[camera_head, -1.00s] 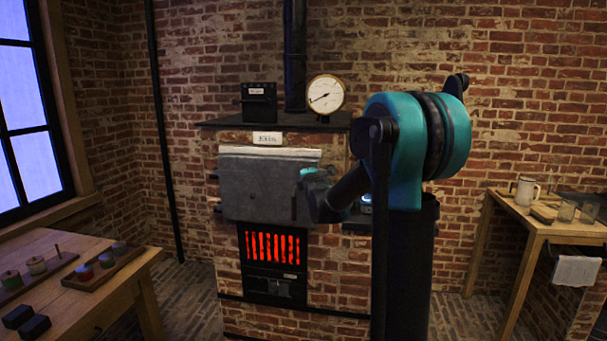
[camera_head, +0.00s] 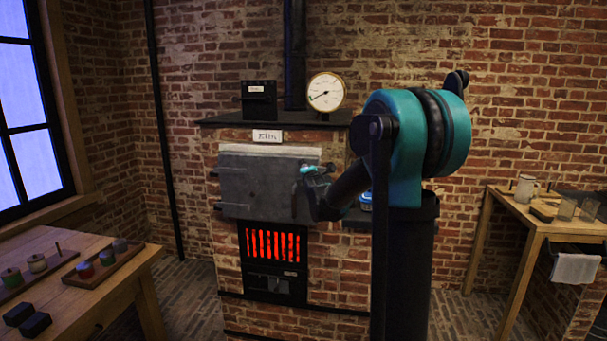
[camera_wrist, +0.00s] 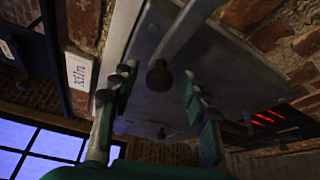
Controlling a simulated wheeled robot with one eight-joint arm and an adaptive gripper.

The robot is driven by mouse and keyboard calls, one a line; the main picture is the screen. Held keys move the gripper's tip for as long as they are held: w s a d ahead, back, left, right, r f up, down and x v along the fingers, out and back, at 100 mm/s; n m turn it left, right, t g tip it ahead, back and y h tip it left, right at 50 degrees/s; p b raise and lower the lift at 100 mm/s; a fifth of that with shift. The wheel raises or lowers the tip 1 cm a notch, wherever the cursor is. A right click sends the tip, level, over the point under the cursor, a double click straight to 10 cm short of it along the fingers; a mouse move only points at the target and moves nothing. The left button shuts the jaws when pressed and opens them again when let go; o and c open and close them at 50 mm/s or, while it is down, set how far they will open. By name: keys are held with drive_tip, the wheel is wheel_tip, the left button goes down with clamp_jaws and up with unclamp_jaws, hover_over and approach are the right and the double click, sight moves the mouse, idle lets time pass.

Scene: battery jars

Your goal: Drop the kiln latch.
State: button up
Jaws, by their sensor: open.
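The kiln's grey metal door (camera_head: 255,185) is on the front of the brick kiln, above a glowing red grate. In the wrist view the door plate (camera_wrist: 225,75) fills the upper middle, and a pale grey bar (camera_wrist: 187,28) runs across it toward a dark round knob (camera_wrist: 158,76). I cannot tell for sure which of these is the latch. My gripper (camera_wrist: 158,95) is open, its fingers to either side of the knob in the picture and apart from it. In the head view my gripper (camera_head: 316,171) is at the door's right edge, where my arm hides part of the kiln.
A gauge (camera_head: 326,92) and a black box (camera_head: 259,100) stand on the kiln top. A Kiln label (camera_head: 267,136) is above the door. The red grate (camera_head: 272,245) glows below. Wooden tables stand at left (camera_head: 75,260) and right (camera_head: 530,226).

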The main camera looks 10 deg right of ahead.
drive_tip(key=shift+s, duration=0.1)
drive_tip(key=s+r, duration=0.1)
drive_tip(key=s, duration=1)
drive_tip(key=shift+s+d+r, duration=0.15)
drive_tip(key=shift+s+d, duration=0.2)
drive_tip(key=shift+s, duration=0.05)
drive_tip(key=s+d+f+m+g, duration=0.2)
drive_tip(key=s+f+m+g, duration=0.4)
drive_tip(key=s+f+m, duration=0.4)
drive_tip(key=s+d+f+m+g, duration=0.2)
drive_tip(key=s+f+m+g, duration=0.4)
drive_tip(key=s+f+m, duration=0.5)
drive_tip(key=s+f, duration=0.9)
drive_tip(key=s, duration=0.4)
drive_tip(key=shift+d+f+m+g+h, duration=0.3)
drive_tip(key=shift+d+h, duration=0.05)
drive_tip(key=shift+h, duration=0.05)
